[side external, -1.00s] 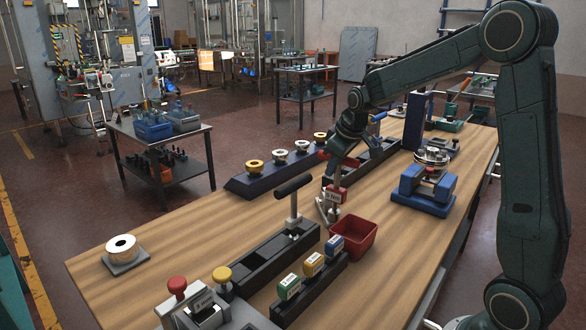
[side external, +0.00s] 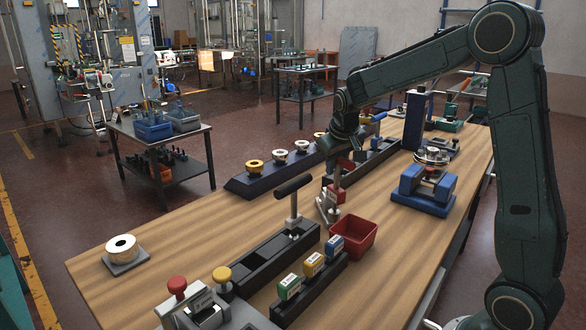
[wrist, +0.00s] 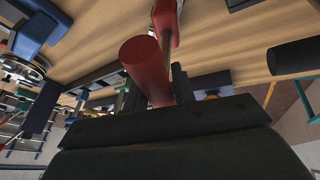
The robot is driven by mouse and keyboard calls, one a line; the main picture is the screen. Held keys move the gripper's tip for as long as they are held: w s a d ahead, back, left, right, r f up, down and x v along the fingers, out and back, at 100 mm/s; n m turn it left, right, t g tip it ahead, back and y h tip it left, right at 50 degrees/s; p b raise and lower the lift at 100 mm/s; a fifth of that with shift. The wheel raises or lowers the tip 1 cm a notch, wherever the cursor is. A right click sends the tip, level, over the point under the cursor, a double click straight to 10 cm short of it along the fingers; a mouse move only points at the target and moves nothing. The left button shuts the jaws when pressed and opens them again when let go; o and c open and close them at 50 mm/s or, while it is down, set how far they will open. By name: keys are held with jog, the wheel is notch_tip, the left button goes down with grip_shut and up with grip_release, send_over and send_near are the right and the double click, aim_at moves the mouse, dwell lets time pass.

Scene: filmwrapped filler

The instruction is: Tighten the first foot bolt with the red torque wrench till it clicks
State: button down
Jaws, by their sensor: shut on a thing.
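The red torque wrench (side external: 345,165) is in my gripper (side external: 341,155), which is shut on its handle. In the wrist view the red handle (wrist: 147,65) rises from between the dark jaws (wrist: 165,108), with a thin shaft beside it. A red block with a pale label (side external: 336,194) sits below the gripper, just above a small grey metal foot (side external: 328,210) on the table. The foot bolt itself is too small and covered to make out, so I cannot tell how the wrench meets it.
A red open bin (side external: 352,238) stands close to the right of the metal foot. A black fixture with a T-handle (side external: 295,195) is in front left. A blue stand (side external: 424,190) is to the right. Bare wood lies at the left and front right.

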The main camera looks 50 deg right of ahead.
dwell(0.4)
jog(key=shift+s+d+m+g+h, duration=0.1)
jog(key=shift+m+g+h, duration=0.45)
jog(key=shift+m, duration=1.25)
jog(key=shift+m+g, duration=0.35)
jog(key=shift+m, duration=0.15)
jog(key=shift+n, duration=0.3)
jog(key=shift+r, duration=0.15)
